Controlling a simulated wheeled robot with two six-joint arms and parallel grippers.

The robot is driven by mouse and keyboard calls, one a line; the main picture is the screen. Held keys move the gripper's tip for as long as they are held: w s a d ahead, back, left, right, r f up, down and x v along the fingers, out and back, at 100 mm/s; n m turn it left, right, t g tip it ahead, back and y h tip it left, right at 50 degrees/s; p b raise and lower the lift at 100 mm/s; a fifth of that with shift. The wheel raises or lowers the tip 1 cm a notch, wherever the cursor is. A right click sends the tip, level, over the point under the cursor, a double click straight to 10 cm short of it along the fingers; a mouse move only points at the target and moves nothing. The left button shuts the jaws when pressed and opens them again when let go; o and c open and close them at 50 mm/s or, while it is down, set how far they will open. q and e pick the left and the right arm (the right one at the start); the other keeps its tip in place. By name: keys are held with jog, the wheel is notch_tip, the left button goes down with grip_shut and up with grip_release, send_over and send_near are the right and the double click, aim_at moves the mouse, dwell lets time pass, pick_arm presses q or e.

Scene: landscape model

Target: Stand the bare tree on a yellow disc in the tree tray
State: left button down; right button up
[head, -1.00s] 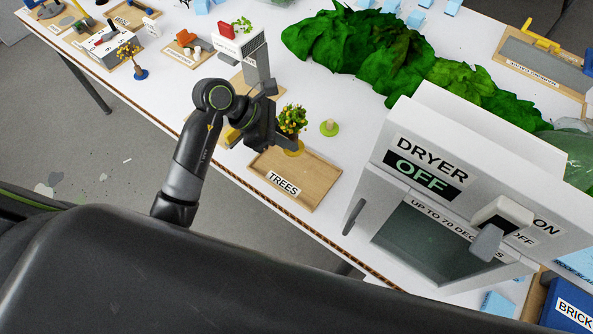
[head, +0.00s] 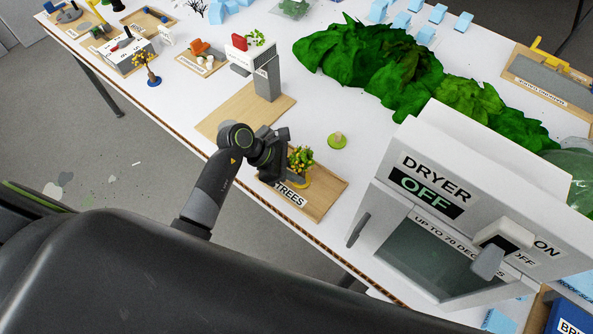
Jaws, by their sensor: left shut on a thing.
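My left gripper (head: 284,163) is shut on a small tree (head: 301,158) with green and yellow foliage. A yellow disc (head: 304,182) shows below this tree. Tree and disc appear over the wooden tray labelled TREES (head: 328,193); I cannot tell whether the disc touches the tray floor. My gripper and wrist hide the tray's left part. A dark, leafless tree (head: 194,9) shows at the top edge, partly cut off. My right gripper is not in view.
A green disc with a peg (head: 337,141) stands behind the tray. The grey dryer (head: 470,190) stands close on the right. A wooden board with a grey tower (head: 266,80) is behind my arm.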

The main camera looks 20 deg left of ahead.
pick_arm(q)
jog(key=shift+f, duration=0.15)
jog(key=c, duration=1.3)
grip_release()
jog(key=b+v, duration=0.2)
jog(key=v, duration=1)
